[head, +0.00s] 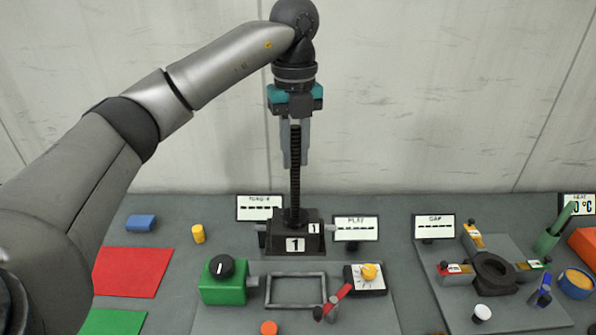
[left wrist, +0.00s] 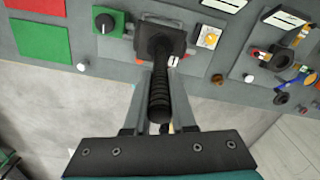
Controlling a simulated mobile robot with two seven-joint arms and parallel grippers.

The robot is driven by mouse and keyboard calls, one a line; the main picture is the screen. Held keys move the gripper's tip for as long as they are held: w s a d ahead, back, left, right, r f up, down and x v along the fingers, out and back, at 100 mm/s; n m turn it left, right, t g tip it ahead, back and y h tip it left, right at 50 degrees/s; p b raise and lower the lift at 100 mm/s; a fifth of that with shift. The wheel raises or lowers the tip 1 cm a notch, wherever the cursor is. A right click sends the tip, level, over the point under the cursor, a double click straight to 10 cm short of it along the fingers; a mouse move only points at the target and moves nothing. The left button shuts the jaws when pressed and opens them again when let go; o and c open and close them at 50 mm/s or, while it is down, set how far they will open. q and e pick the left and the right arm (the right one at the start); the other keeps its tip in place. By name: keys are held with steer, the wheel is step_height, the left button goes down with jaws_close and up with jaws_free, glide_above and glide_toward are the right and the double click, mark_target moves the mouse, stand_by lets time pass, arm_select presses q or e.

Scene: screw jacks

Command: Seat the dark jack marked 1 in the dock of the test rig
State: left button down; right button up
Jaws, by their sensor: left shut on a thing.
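The dark jack marked 1 (head: 292,236) has a block base with white labels and a tall black threaded screw. My left gripper (head: 295,163) points down and is shut on the upper part of the screw. The jack hangs upright, its base looking raised above the rig. In the left wrist view the jack's base (left wrist: 160,38) lies at the far end of the screw and covers part of the dock. The dock is a grey rectangular frame (head: 297,305) on the test rig (head: 215,320), lower in the head view than the jack. My right gripper is not in view.
A green box with a black knob (head: 222,285) stands left of the dock. A yellow-knobbed box (head: 369,275) and a red lever (head: 339,297) stand right. Display signs (head: 260,207) line the back. A second fixture (head: 492,272) with colored parts is at right.

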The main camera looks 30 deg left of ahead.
mark_target(296, 228)
arm_select(q)
steer(key=f+p, duration=0.1)
steer(key=f, duration=1.7)
steer(key=shift+w+f+p, duration=0.15)
steer(key=shift+w+p, duration=0.05)
steer(key=shift+p, duration=0.1)
steer(key=c, duration=1.2)
jaws_free()
steer(key=shift+s+f, duration=0.2)
steer(key=shift+f, duration=0.25)
steer(key=o, duration=0.3)
steer(key=shift+s+d+r, duration=0.1)
steer(key=shift+o, duration=0.8)
steer(key=shift+r, duration=0.2)
step_height(296, 228, up, 12)
steer(key=shift+f+b, duration=0.1)
steer(key=shift+b, duration=0.8)
